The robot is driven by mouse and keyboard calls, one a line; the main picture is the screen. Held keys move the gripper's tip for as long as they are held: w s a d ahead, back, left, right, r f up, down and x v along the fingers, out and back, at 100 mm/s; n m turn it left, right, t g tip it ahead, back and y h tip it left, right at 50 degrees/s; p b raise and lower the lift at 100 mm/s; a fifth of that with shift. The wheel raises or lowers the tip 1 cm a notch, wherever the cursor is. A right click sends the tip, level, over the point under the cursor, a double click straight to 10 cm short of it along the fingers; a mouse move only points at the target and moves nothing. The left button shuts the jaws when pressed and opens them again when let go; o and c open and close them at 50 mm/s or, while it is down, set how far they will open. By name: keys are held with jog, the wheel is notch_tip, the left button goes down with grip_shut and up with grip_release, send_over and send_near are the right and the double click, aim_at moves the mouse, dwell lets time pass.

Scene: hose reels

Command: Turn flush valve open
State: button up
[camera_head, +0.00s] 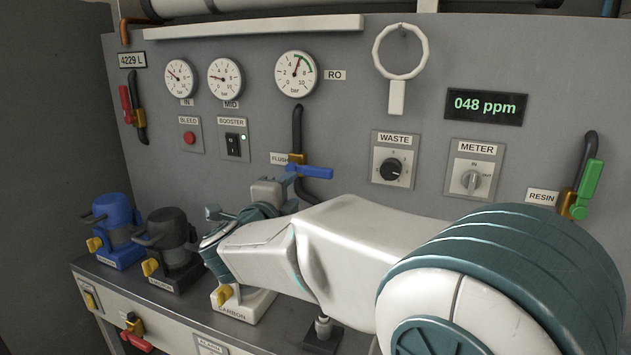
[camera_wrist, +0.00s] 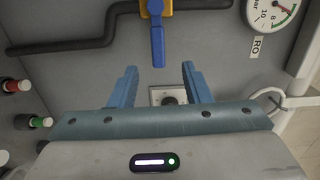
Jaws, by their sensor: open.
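The flush valve sits on the grey panel beside the FLUSH label. It has a yellow body (camera_head: 296,158) and a blue lever handle (camera_head: 312,171) that points right in the head view, across the dark vertical pipe. In the wrist view the same handle (camera_wrist: 157,46) hangs down from the yellow body (camera_wrist: 154,9). My gripper (camera_wrist: 160,68) is open, with its two blue fingers apart and nothing held. In the wrist picture the handle's free end lies between the fingertips' lines; contact cannot be told. In the head view my gripper (camera_head: 288,184) is just below-left of the handle, partly hidden by my arm.
Gauges, including the RO gauge (camera_head: 296,74), are above. The WASTE knob (camera_head: 391,169) and METER knob (camera_head: 471,181) are to the right. Blue (camera_head: 117,222) and black (camera_head: 172,238) housings stand on the shelf at left. A white ring (camera_head: 400,52) juts out at upper right.

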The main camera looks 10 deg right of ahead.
aim_at(316, 174)
jog(key=shift+m+g+h, duration=0.3)
jog(key=shift+m+h, duration=0.2)
jog(key=shift+m, duration=0.1)
jog(key=x, duration=1.3)
jog(key=shift+w+d+f+p, duration=0.2)
jog(key=shift+d+p, duration=0.1)
jog(key=shift+d, duration=0.1)
grip_shut()
